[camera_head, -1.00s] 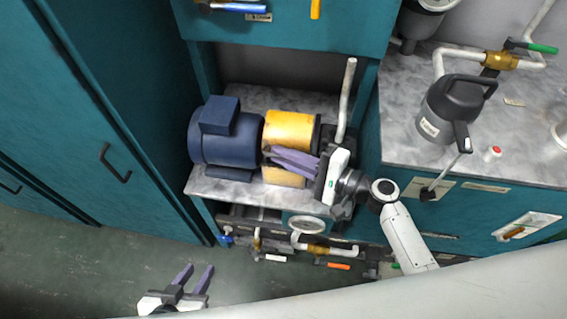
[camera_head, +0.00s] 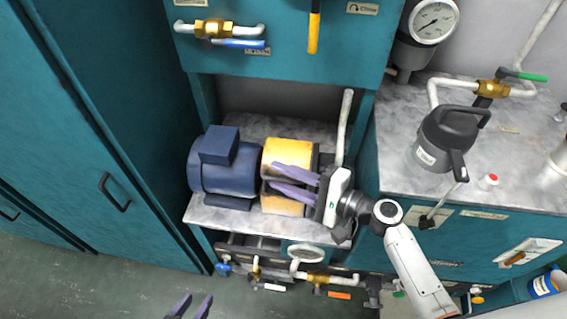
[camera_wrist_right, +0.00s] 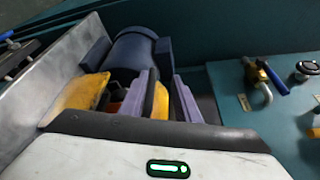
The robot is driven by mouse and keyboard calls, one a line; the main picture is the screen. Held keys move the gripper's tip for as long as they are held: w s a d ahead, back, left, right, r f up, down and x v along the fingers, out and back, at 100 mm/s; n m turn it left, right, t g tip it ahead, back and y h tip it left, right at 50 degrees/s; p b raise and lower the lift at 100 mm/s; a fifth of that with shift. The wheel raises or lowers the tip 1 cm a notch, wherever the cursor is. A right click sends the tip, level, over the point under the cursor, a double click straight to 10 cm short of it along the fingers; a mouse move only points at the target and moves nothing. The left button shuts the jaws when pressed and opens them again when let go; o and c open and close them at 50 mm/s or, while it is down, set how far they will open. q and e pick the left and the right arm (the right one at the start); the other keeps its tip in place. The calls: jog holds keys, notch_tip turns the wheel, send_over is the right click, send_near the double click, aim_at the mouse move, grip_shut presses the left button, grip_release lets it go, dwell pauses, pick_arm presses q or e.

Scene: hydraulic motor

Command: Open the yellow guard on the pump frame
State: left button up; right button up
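The yellow guard (camera_head: 287,158) sits on the pump frame, between the blue motor (camera_head: 226,168) and the dark pump part at its right. My right gripper (camera_head: 272,176) is open, with its two purple fingers pointing left across the front of the guard. In the right wrist view, yellow guard parts (camera_wrist_right: 82,92) show beside and between the spread fingers (camera_wrist_right: 160,98); whether they touch is unclear. The blue motor (camera_wrist_right: 132,52) lies beyond them. My left gripper (camera_head: 190,305) is at the bottom edge, its two fingertips apart and empty, away from the frame.
A grey marble shelf (camera_head: 225,218) carries the motor. A white pipe (camera_head: 345,125) rises beside my right gripper. Valves (camera_head: 318,279) lie below the shelf. A dark jug (camera_head: 445,140) stands on the right counter. Teal cabinet doors (camera_head: 90,110) bound the left; the floor is clear.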

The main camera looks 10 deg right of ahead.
notch_tip(320, 180, up, 8)
jog(key=shift+f+p, duration=0.2)
jog(key=shift+p, duration=0.4)
